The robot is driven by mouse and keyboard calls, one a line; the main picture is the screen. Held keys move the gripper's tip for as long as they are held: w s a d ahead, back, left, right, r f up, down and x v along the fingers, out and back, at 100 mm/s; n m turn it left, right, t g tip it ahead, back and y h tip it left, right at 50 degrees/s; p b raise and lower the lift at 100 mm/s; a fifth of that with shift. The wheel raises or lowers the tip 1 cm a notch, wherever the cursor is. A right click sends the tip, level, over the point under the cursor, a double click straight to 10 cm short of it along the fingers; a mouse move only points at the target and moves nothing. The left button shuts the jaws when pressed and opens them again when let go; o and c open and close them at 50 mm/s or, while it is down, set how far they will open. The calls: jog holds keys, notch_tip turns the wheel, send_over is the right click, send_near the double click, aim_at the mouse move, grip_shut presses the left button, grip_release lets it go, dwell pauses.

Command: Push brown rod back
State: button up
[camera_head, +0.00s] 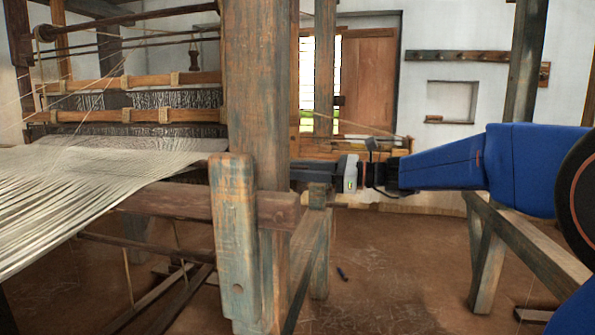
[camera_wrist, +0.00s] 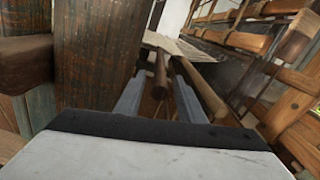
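My gripper reaches in from the right in the head view, with its body (camera_head: 349,173) beside the thick wooden post (camera_head: 258,95); the fingertips are hidden behind that post. In the wrist view its two grey fingers (camera_wrist: 160,68) stand apart. A thin brown rod (camera_wrist: 160,77) shows in the gap between them, running away from me; I cannot tell whether a finger touches it. A thicker brown bar (camera_wrist: 188,48) lies just right of it. In the head view a round brown beam (camera_head: 170,202) runs under the cloth; I cannot tell which piece matches the rod.
Pale warp threads (camera_head: 70,195) spread at the left. The post (camera_wrist: 98,60) stands close left of the fingers in the wrist view. Loom frame bars (camera_wrist: 245,40) are at right. A wooden bench frame (camera_head: 530,245) is at lower right; the floor between is mostly clear.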

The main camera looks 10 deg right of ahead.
jog(key=shift+w+a, duration=0.1)
jog(key=shift+a, duration=0.2)
grip_shut()
jog(key=shift+s+a, duration=0.35)
jog(key=shift+s, duration=0.55)
grip_release()
jog(key=shift+s, duration=0.1)
